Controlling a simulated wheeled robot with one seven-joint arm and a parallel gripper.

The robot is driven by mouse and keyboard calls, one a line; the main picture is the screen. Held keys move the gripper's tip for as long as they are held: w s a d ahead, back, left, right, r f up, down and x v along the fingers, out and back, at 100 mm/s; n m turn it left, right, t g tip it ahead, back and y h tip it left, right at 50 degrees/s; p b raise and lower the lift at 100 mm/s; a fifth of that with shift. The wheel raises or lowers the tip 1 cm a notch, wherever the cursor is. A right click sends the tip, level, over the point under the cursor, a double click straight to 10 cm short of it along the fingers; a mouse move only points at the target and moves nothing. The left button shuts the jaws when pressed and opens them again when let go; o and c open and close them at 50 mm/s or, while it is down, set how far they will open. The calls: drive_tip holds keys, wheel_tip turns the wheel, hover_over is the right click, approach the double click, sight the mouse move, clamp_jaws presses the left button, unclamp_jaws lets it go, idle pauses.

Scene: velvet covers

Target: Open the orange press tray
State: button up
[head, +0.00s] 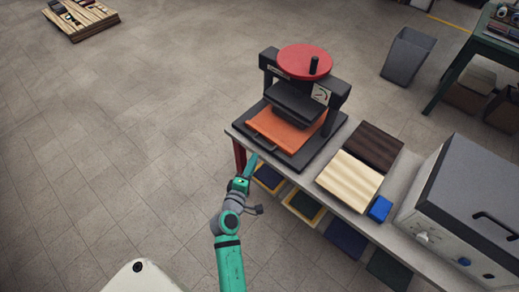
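The orange press tray (287,132) lies flat in the black press (335,117), under the raised dark upper plate (294,103). A thin dark handle (262,142) shows at the tray's front-left edge. The back of the tray is hidden beneath the upper plate. My gripper (251,163) is in front of and below the press, close to the bench's front edge. It looks apart from the tray and handle. Its fingers are too small to show whether they are open or shut.
The bench (322,204) also holds a dark slatted board (374,147), a pale board (348,179), a blue block (380,209) and a grey machine (470,215). Coloured panels (303,207) lie below the bench. A grey bin (408,54) stands behind.

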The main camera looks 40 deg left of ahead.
drive_tip(key=x, duration=0.8)
drive_tip(key=shift+w, duration=0.2)
clamp_jaws()
